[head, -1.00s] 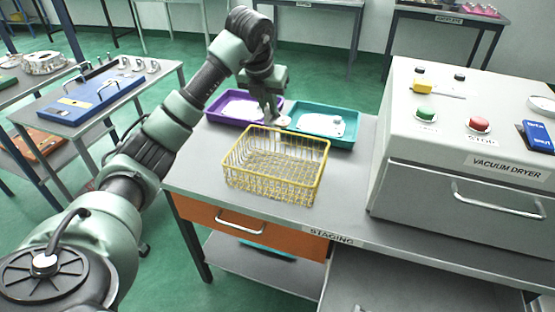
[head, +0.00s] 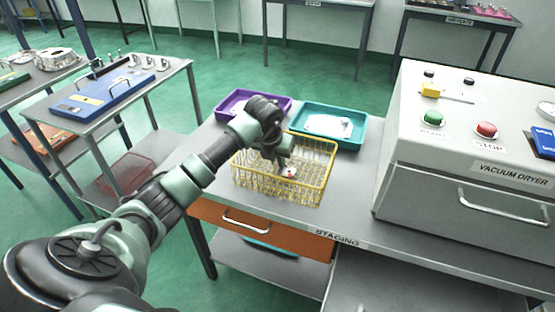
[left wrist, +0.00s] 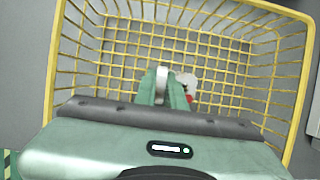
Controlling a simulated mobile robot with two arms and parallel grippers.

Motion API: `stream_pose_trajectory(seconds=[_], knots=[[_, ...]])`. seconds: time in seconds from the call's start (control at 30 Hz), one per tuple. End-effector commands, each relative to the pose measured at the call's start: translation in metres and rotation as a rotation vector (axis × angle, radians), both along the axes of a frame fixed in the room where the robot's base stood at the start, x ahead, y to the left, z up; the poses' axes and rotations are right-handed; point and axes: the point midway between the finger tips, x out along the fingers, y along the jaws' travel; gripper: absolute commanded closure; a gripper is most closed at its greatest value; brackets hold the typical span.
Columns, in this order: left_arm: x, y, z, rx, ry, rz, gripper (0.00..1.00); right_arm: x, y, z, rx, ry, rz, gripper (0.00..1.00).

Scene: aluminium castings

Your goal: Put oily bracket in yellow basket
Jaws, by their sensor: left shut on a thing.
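The yellow wire basket (head: 324,180) stands on the staging table and also fills the left wrist view (left wrist: 52,65). My left gripper (head: 282,164) reaches down inside the basket, shut on a small pale metal piece with a red spot, seemingly the oily bracket (head: 290,173). In the left wrist view, the fingers (left wrist: 165,88) point at the basket's mesh floor. The bracket (left wrist: 188,80) shows partly beside them, the rest hidden. I cannot tell whether it touches the floor. My right gripper is not in view.
A purple tray (head: 229,103) and a teal tray (head: 360,131) with white contents stand behind the basket. The vacuum dryer (head: 455,175) stands to the right. Bare grey tabletop (head: 352,195) lies between basket and dryer.

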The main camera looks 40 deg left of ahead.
Motion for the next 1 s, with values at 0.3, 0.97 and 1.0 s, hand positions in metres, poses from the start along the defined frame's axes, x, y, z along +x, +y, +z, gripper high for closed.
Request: stream_pose_trajectory(seconds=[0.3, 0.97, 1.0], knots=[[0.000, 0.000, -0.004, 0.000, -0.002, 0.000, 1.00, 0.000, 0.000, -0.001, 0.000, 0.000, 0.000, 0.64], [-0.006, 0.000, 0.017, 0.002, -0.006, 0.000, 0.68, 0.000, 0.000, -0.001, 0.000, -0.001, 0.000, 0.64], [-0.010, -0.001, 0.025, 0.004, -0.005, -0.001, 0.68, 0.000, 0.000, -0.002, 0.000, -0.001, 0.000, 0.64]])
